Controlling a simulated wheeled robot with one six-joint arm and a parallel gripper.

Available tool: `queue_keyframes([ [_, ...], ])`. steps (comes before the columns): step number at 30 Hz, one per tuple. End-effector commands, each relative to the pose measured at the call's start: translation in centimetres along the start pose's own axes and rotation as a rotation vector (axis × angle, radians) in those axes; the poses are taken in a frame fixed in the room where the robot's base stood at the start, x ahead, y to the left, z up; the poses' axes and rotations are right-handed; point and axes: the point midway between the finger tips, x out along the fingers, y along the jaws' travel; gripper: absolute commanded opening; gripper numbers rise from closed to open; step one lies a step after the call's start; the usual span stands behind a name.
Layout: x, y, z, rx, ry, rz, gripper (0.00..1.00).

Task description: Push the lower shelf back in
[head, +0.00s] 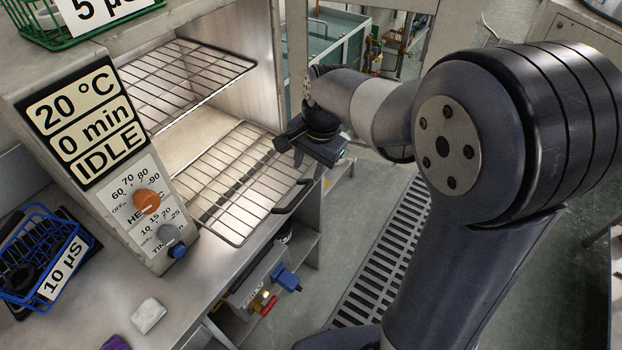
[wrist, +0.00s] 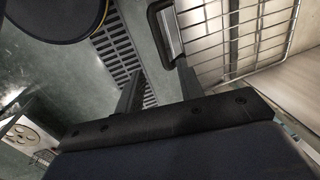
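The lower shelf (head: 240,182) is a wire rack in the lit oven-like cabinet. In the head view it sticks out past the cabinet front, with a dark handle (head: 292,198) on its front edge. In the wrist view, the shelf's wires (wrist: 240,35) are at the upper right and the handle (wrist: 165,32) lies just beyond the fingertips. My gripper (head: 285,148) is above and behind the handle in the head view, apart from it. Its two fingers (wrist: 160,68) are spread with nothing between them. The shelf's far end is inside the cabinet.
An upper wire shelf (head: 190,75) sits inside the cabinet. A control panel (head: 95,130) reading IDLE stands to the left. A blue basket (head: 35,250) and a white block (head: 148,315) are on the counter. Blue and red valve handles are below. The grated floor (head: 385,255) is clear.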

Motion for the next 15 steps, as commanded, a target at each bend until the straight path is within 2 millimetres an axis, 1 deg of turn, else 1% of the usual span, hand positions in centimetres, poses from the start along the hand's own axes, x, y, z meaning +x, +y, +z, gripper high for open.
queue_keyframes([
  [1,0.9,0.1,0.1,-0.001,-0.004,0.005,0.36],
  [9,6.0,0.1,0.1,-0.003,-0.004,0.005,0.36],
  [12,7.6,0.1,0.1,-0.002,-0.004,0.004,0.36],
  [15,8.8,0.1,0.0,-0.002,-0.003,0.003,0.36],
])
